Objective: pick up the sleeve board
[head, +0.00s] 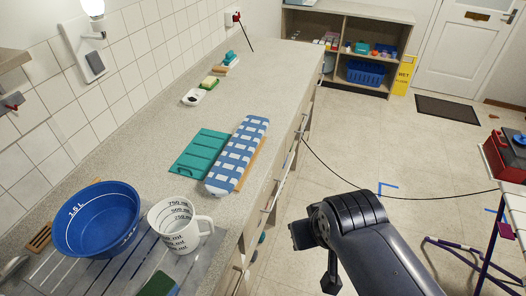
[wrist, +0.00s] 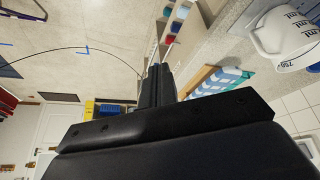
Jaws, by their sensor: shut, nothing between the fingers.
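The sleeve board (head: 238,150) is a long padded board with a blue and white checked cover and a wooden edge showing along its right side. It lies on the counter close to the front edge, beside a teal folded mat or board (head: 196,155). In the wrist view, the sleeve board (wrist: 222,82) shows partly, right of the fingers, with its lower part hidden behind my gripper body. My gripper (wrist: 157,74) is shut and empty. In the head view my arm is over the floor, to the right of the counter and apart from the sleeve board.
A blue bowl (head: 96,222) and a white measuring jug (head: 178,226) stand at the near end of the counter (head: 270,75). Soap and brushes lie farther back. Drawer handles line the counter front. A black cord (head: 335,172) crosses the floor. A purple-legged stand (head: 490,235) is at right.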

